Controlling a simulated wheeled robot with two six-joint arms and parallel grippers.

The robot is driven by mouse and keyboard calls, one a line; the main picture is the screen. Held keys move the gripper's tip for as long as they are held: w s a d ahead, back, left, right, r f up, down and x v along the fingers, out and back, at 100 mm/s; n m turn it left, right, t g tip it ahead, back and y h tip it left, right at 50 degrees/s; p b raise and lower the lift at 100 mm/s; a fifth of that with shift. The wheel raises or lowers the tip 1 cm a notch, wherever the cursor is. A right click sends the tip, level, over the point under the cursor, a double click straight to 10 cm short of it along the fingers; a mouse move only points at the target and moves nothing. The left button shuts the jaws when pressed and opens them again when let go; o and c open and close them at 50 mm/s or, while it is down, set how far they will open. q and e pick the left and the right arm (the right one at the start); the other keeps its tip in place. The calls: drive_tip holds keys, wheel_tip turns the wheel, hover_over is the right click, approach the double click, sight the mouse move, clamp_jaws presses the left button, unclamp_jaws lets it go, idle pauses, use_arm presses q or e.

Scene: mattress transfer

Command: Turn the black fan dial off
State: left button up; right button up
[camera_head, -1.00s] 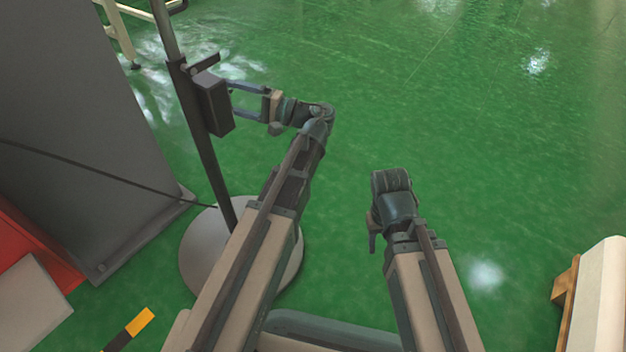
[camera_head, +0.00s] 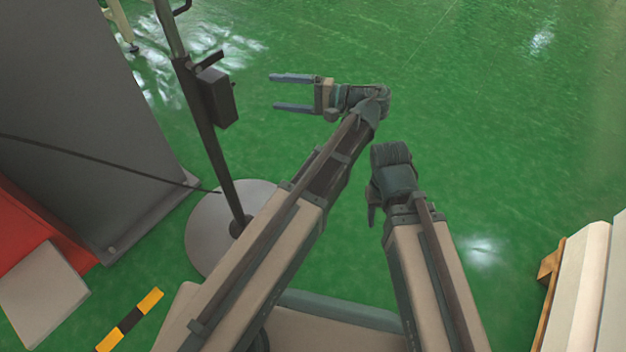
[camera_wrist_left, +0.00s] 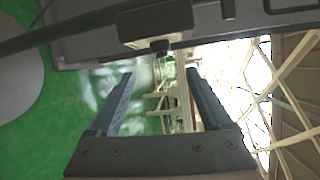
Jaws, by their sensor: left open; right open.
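The fan's dark control box (camera_head: 217,97) sits on a slanted black pole (camera_head: 213,150) at the left of the head view. In the left wrist view the box (camera_wrist_left: 155,20) is at the top, with the small black dial (camera_wrist_left: 160,47) below it, between the lines of my fingers. My left gripper (camera_head: 273,92) is open and empty, to the right of the box with a clear gap; its fingers point at the box. It also shows in the left wrist view (camera_wrist_left: 160,75). My right gripper (camera_head: 373,208) is mostly hidden beside its wrist, away from the box.
The pole stands on a round grey base (camera_head: 205,225) on the green floor. A pale block on wood (camera_head: 580,290) is at the lower right. The floor ahead is clear.

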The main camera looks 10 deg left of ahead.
use_arm(q)
drive_tip(key=s+a+f+h, duration=0.1)
drive_tip(key=s+f+h, duration=0.2)
drive_tip(key=f+h, duration=0.35)
drive_tip(key=s+f+h, duration=0.3)
drive_tip(key=s+f, duration=0.1)
drive_tip(key=f, duration=0.6)
drive_tip(key=s+d+h+p, duration=0.2)
drive_tip(key=d+h, duration=0.1)
drive_tip(key=d, duration=0.2)
drive_tip(key=s+d+h+p, duration=0.2)
drive_tip(key=s+d+h, duration=0.1)
drive_tip(key=d, duration=0.3)
drive_tip(key=shift+s+d+m, duration=0.15)
drive_tip(key=shift+s+m, duration=0.1)
drive_tip(key=shift+m, duration=0.15)
drive_tip(key=shift+h, duration=0.25)
